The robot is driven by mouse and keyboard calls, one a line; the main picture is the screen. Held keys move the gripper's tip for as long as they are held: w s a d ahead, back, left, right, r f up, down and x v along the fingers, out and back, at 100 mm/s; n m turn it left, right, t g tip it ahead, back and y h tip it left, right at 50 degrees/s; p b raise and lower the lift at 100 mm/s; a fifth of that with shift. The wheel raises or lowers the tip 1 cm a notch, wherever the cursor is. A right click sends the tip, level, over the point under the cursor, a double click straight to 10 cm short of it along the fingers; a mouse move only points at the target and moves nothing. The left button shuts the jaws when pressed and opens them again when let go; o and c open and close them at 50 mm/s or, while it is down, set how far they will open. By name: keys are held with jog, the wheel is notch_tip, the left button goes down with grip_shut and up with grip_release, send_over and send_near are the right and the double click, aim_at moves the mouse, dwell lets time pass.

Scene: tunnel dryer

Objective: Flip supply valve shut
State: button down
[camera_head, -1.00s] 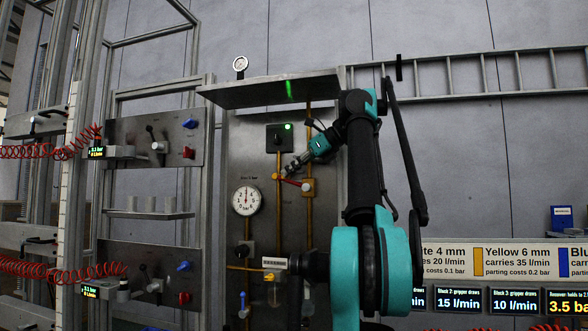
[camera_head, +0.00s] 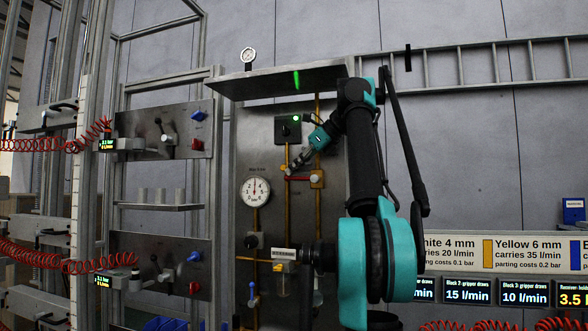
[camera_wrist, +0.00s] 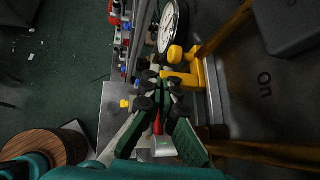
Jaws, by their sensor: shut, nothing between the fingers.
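The supply valve is probably the brass valve body (camera_head: 316,180) on the right-hand yellow pipe of the grey panel. Its red lever (camera_head: 298,178) points left and lies about level. My gripper (camera_head: 289,170) is shut and empty. Its tips are at the lever's left end, just above it; whether they touch I cannot tell. In the wrist view the closed fingers (camera_wrist: 162,88) point toward yellow fittings (camera_wrist: 182,72). A red piece (camera_wrist: 157,125), perhaps the lever, shows partly hidden between the dark green finger links.
A round gauge (camera_head: 256,190) is left of the valve. A black switch box (camera_head: 288,129) with a green light is above. A yellow fitting (camera_head: 285,254) and blue lever (camera_head: 253,289) are lower. A metal shelf (camera_head: 280,80) overhangs the panel. Side panels with red hoses stand left.

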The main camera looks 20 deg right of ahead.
jog(key=shift+s+r, duration=0.1)
jog(key=s+d+r, duration=0.3)
jog(key=s+d, duration=0.7)
jog(key=s, duration=0.1)
jog(key=shift+s+d, duration=0.35)
dwell(0.6)
